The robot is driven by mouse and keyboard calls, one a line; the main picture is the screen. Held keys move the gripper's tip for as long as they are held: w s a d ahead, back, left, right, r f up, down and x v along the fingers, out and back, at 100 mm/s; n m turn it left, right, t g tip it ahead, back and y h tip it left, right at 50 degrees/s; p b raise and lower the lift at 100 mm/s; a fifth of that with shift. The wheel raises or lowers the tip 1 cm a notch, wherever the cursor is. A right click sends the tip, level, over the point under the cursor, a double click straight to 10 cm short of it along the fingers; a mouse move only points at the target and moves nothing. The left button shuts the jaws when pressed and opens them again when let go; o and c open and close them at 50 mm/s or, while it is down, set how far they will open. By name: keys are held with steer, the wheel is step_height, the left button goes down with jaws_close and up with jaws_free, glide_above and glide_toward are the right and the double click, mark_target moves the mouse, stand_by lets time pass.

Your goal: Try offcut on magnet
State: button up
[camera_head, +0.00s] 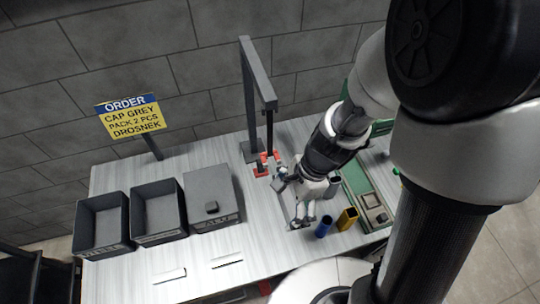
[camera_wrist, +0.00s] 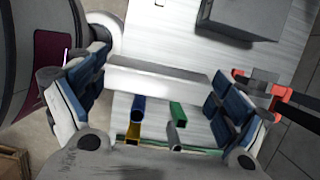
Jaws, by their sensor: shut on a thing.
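My gripper (camera_head: 301,217) is over the right half of the table, fingers pointing down. In the wrist view, my gripper (camera_wrist: 158,85) is shut on a pale grey bar, the offcut (camera_wrist: 158,78), which spans between the blue finger pads. The red magnet (camera_head: 264,162) is at the grey stand, left of and behind my gripper. In the wrist view, the red magnet part with a grey tip (camera_wrist: 284,93) is at the right, apart from the offcut.
A grey stand (camera_head: 257,85) rises behind the magnet. Blue (camera_head: 324,227) and yellow (camera_head: 347,219) tubes stand near a green tray (camera_head: 357,180); green and grey ones show in the wrist view. Two open bins (camera_head: 103,222) and a lidded box (camera_head: 210,188) stand left. The front table is mostly clear.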

mark_target(290, 216)
steer(key=shift+s+d+b, duration=0.15)
steer(key=shift+s+d, duration=0.1)
steer(key=shift+s, duration=0.5)
steer(key=shift+s+d+b, duration=0.15)
steer(key=shift+s+d, duration=0.05)
steer(key=shift+s, duration=0.55)
steer(key=shift+w+a+f+b, duration=0.1)
steer(key=shift+b, duration=0.55)
steer(key=shift+a+b, duration=0.1)
steer(key=shift+b, duration=0.65)
steer(key=b, duration=0.3)
steer(key=shift+s, duration=0.25)
steer(key=b, duration=0.2)
steer(key=s+b, duration=0.1)
steer(key=b, duration=0.1)
steer(key=shift+s+d, duration=0.25)
steer(key=shift+d, duration=0.15)
steer(key=shift+s+d+b, duration=0.25)
steer(key=shift+s+b, duration=0.05)
steer(key=shift+s, duration=0.45)
steer(key=shift+s+d+b, duration=0.2)
steer(key=shift+s+b, duration=0.05)
steer(key=shift+s, duration=0.45)
steer(key=shift+w, duration=0.1)
